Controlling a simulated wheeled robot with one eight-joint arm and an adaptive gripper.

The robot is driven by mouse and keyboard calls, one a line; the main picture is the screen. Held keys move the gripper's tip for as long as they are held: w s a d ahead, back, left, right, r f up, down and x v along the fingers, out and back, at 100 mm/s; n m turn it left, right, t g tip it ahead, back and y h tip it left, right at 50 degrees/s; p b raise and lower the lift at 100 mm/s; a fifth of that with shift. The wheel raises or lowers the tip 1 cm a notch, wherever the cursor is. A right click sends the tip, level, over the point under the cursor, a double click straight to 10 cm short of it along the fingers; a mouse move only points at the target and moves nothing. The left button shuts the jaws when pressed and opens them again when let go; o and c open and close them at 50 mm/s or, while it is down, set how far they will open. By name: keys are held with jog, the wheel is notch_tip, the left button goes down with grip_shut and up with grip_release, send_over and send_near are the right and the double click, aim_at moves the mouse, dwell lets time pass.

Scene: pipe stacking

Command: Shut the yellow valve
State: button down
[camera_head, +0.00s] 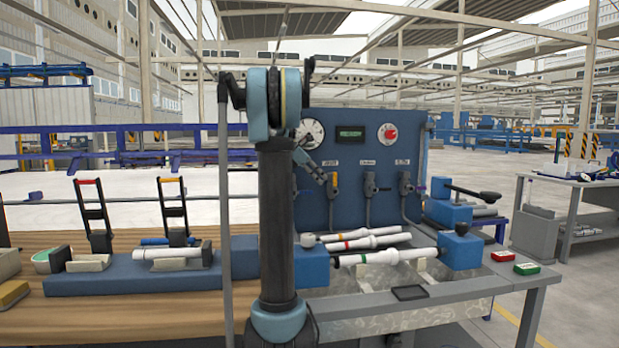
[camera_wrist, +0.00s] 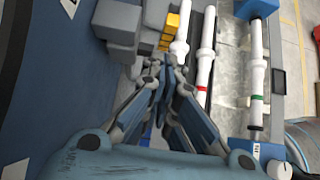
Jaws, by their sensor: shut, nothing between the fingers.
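The yellow valve (camera_head: 333,182) is on the front of the upright blue panel, the leftmost of a row of valves under small labels. Its yellow part also shows near the top of the wrist view (camera_wrist: 170,32), beside a grey block. My gripper (camera_head: 325,176) is just left of the valve in the head view. In the wrist view my gripper's fingertips (camera_wrist: 160,64) are together and empty, just below the yellow part. I cannot tell whether they touch it, and the exact angle of the handle is unclear.
Two grey valves (camera_head: 370,184) (camera_head: 405,184) are to the right on the blue panel (camera_head: 350,150). White pipes with coloured rings (camera_head: 368,243) lie in front of it, close to my gripper in the wrist view. A blue clamp block (camera_head: 460,250) stands at the right.

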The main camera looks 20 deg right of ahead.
jog(key=shift+s+d, duration=0.2)
jog(key=shift+d, duration=0.55)
jog(key=shift+a, duration=0.1)
jog(key=shift+s+d+r+y, duration=0.1)
jog(key=shift+d+r+y, duration=0.05)
jog(key=shift+d+y, duration=0.25)
